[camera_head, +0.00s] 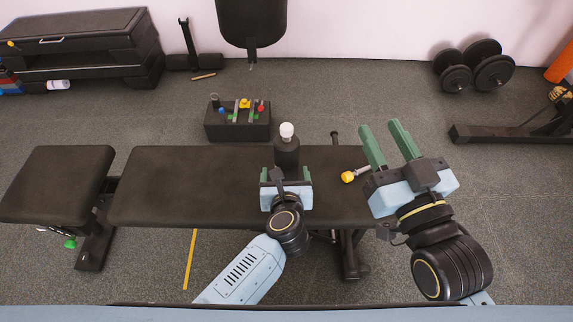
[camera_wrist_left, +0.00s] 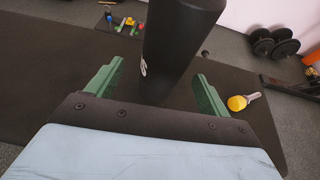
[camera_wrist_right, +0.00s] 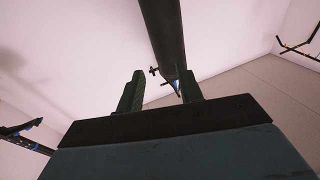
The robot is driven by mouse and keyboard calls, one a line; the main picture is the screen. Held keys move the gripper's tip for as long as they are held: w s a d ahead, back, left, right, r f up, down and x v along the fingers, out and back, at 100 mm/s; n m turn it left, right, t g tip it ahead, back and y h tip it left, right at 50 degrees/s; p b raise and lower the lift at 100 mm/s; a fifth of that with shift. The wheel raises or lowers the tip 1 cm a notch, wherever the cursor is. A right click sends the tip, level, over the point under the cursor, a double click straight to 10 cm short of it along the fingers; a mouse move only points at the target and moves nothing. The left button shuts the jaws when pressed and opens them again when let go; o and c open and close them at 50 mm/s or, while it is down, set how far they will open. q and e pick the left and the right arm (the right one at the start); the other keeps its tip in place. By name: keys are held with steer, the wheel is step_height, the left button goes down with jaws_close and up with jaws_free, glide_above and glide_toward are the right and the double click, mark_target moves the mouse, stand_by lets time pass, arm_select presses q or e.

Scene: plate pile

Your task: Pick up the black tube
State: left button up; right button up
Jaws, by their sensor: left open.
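The black tube (camera_head: 287,152), a dark cylinder with a white cap, stands upright on the black bench (camera_head: 180,180). In the left wrist view the tube (camera_wrist_left: 180,45) rises large between and beyond the fingers, with a small white mark on its side. My left gripper (camera_head: 286,172) is open just in front of the tube, its green fingers on either side with gaps visible. Its cap is outside the left wrist view. My right gripper (camera_head: 381,136) is open and empty, raised to the right of the tube with its fingers pointing up.
A yellow-headed tool (camera_head: 348,176) lies on the bench right of the tube. A black box with coloured items (camera_head: 238,124) stands behind the bench. Dumbbells (camera_head: 474,68) sit by the wall. The bench's left part is clear. The right wrist view shows a dark post (camera_wrist_right: 165,35).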

mark_target(287, 171)
arm_select(q)
steer(key=b+x, duration=0.2)
steer(key=x, duration=0.2)
steer(key=shift+w+d+r, duration=0.15)
steer(key=shift+w+d, duration=0.05)
steer(key=shift+w+b, duration=0.3)
steer(key=shift+b, duration=0.05)
arm_select(e)
step_height(287, 171, up, 6)
steer(key=s+t+y, duration=0.2)
steer(key=t, duration=0.3)
steer(key=shift+s+r+t, duration=0.2)
steer(key=shift+s+t, duration=0.1)
steer(key=shift+s, duration=0.05)
steer(key=shift+a, duration=0.1)
arm_select(q)
steer(key=c, duration=1.2)
steer(key=shift+c, duration=1.2)
steer(key=shift+r, duration=0.1)
arm_select(e)
steer(key=shift+w, duration=0.1)
